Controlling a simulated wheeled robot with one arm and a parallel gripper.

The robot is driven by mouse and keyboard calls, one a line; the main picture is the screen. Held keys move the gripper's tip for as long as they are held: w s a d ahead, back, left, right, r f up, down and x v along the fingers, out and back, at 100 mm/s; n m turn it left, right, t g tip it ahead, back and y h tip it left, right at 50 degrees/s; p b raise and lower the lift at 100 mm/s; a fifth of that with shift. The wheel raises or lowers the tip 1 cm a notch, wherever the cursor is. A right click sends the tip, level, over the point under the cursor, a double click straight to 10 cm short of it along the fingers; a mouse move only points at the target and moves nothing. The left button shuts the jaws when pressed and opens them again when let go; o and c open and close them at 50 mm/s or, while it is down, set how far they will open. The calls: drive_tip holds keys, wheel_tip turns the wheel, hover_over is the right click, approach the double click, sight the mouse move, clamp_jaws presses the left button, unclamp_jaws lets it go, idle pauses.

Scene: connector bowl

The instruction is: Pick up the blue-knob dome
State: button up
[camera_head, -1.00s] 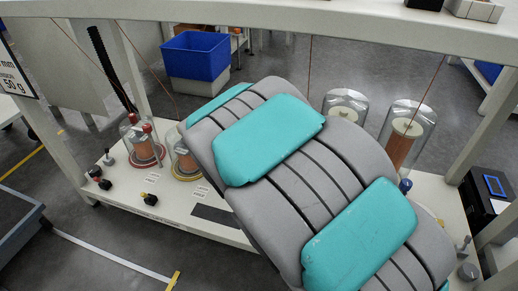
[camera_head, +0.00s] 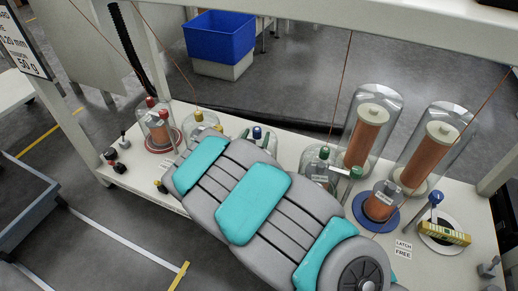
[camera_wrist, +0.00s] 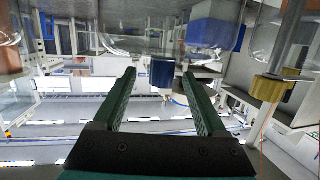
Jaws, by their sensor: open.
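The blue-knob dome (camera_head: 269,143) is a clear glass dome with a dark blue knob (camera_head: 257,132) on top. It stands mid-bench in the head view, its lower part hidden behind my arm. In the wrist view, which looks upside down, a blue knob (camera_wrist: 162,72) shows between the fingertips of my gripper (camera_wrist: 160,74). The gripper is open, with a gap on both sides of the knob. I cannot tell whether the knob is level with the fingertips or beyond them. My gripper is hidden by my arm in the head view.
A yellow-knob dome (camera_head: 203,128) and a red-knob dome (camera_head: 158,125) stand to the left. A green-knob dome (camera_head: 318,168) and two tall domes over copper spools (camera_head: 368,135) stand to the right. The yellow knob (camera_wrist: 268,88) is right of my gripper in the wrist view. Thin wires rise from the bench.

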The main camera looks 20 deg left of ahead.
drive_tip(key=shift+r+x, duration=0.2)
drive_tip(key=shift+x, duration=2.65)
drive_tip(key=shift+a, duration=0.15)
clamp_jaws()
